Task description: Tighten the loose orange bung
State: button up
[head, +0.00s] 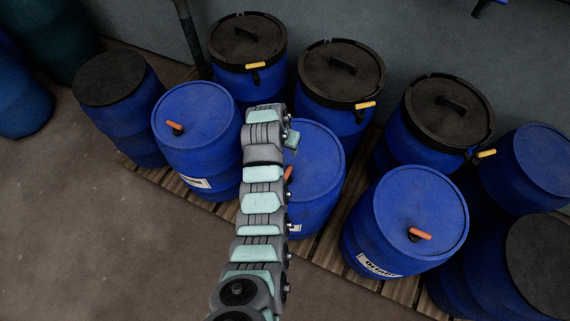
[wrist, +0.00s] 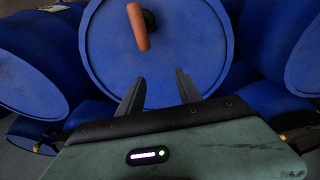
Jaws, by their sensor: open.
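Three blue drums in the head view carry orange bungs on their lids: a left bung (head: 175,127), a middle bung (head: 289,174) partly covered by my arm, and a right bung (head: 420,234). In the wrist view one orange bung (wrist: 138,27) stands on a blue lid (wrist: 115,55), with a dark round part beside its bar. I cannot tell from the head view which bung is loose. My gripper (wrist: 160,75) is open and empty over this lid, its fingers apart and short of the bung. My arm hides much of the middle drum (head: 318,165).
Several blue drums with black lids and yellow-handled clamps (head: 342,72) stand in a row behind. More drums crowd the right side. The drums stand on wooden pallets (head: 215,207). The floor (head: 95,235) at the left front is clear. A grey wall (head: 400,35) rises behind.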

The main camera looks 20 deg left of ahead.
jog(key=s+r+g+h+p, duration=0.1)
jog(key=s+r+g, duration=0.25)
jog(key=s, duration=0.25)
jog(key=shift+t, duration=0.45)
jog(key=f, duration=0.3)
jog(key=d+f, duration=0.1)
jog(key=f, duration=0.2)
jog(key=d+f, duration=0.1)
jog(key=f, duration=0.2)
jog(key=shift+w+f, duration=0.15)
jog(key=shift+f, duration=0.15)
jog(key=shift+c, duration=0.4)
grip_shut()
